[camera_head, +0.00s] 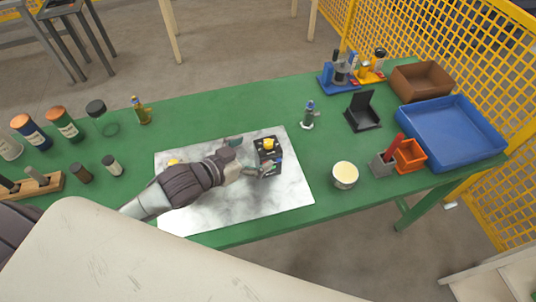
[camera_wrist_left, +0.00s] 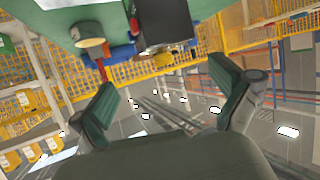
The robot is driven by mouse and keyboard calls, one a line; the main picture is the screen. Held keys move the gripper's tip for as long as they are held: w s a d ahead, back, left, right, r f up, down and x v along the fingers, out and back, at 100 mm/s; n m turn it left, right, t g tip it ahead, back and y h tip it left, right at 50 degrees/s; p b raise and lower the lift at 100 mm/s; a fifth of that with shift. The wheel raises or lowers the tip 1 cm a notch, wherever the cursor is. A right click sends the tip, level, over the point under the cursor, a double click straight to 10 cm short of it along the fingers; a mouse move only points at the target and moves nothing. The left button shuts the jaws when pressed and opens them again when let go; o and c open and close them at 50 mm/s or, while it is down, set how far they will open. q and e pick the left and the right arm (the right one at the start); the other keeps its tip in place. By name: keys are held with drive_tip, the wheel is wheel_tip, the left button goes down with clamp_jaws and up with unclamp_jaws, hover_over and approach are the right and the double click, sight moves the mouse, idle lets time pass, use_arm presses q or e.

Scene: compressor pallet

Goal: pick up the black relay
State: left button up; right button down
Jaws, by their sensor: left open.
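A small black block (camera_head: 265,159) with a yellow part on top stands on the white marbled plate (camera_head: 290,192); I take it for the black relay. In the left wrist view a dark box (camera_wrist_left: 165,27) at the top appears to be the same block. My left gripper (camera_head: 246,157) is just left of the block, its fingers spread towards it, one at the far side and one at the near side. In the left wrist view the gripper (camera_wrist_left: 165,88) is open, with nothing held between its pads. My right gripper is not in view.
Right of the plate stand a cream round tub (camera_head: 345,176), an orange bin (camera_head: 410,156), a blue tray (camera_head: 450,131), a brown tray (camera_head: 422,80) and a black open-lidded box (camera_head: 362,113). Several jars (camera_head: 62,124) stand at the left.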

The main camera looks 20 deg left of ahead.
sight(275, 142)
use_arm(q)
drive_tip(key=x, duration=0.3)
drive_tip(key=shift+w+a, duration=0.1)
drive_tip(key=shift+w, duration=0.05)
drive_tip(key=shift+p+x, duration=0.45)
drive_tip(key=shift+x, duration=0.35)
drive_tip(key=p+x, duration=0.1)
drive_tip(key=x, duration=0.2)
drive_tip(key=shift+w+f, duration=0.2)
drive_tip(key=shift+w+d+f, duration=0.2)
drive_tip(key=shift+w+d, duration=0.05)
drive_tip(key=shift+d, duration=0.05)
drive_tip(key=shift+s, duration=0.1)
drive_tip(key=shift+c, duration=0.3)
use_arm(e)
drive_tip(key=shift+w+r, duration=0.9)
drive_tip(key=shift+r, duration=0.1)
